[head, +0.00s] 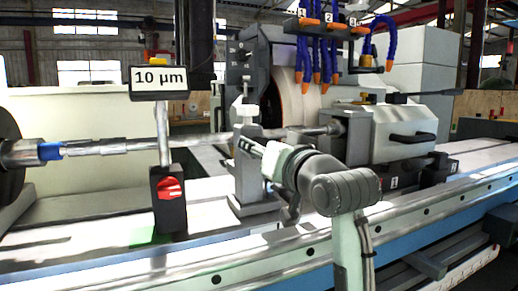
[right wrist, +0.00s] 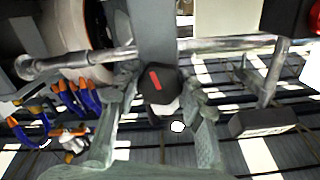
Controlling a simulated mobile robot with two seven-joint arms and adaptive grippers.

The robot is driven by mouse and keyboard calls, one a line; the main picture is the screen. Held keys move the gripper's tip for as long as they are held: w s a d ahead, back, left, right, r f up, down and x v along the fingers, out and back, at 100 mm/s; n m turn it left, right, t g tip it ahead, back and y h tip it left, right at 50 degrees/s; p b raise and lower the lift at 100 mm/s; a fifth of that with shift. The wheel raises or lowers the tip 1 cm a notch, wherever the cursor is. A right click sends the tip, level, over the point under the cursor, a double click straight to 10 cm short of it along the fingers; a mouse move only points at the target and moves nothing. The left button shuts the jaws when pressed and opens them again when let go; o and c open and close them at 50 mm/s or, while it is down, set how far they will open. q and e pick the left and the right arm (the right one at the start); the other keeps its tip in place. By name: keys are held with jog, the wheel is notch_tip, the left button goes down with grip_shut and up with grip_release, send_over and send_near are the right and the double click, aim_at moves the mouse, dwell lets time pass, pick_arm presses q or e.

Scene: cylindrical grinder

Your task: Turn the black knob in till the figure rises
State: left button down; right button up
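The black knob (right wrist: 161,86), with a red mark on its face, sits in front of the steady rest (right wrist: 158,35) in the right wrist view. My right gripper (right wrist: 158,88) is open, with one finger on each side of the knob and a gap showing on the left. Contact on the right side is unclear. In the head view my right gripper (head: 272,166) is at the right side of the steady rest (head: 245,155) and hides the knob. The display (head: 159,81) on its post reads 10 µm. My left gripper is not in view.
A long shaft (head: 110,147) runs through the steady rest. The display's base (head: 168,200) has a red dial. The grinding wheel (head: 296,100) and blue coolant hoses (head: 318,60) are behind. The tailstock (head: 385,135) stands at the right.

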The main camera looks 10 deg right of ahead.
jog(key=o, duration=0.4)
jog(key=shift+o, duration=0.2)
notch_tip(320, 180, up, 10)
dwell(0.4)
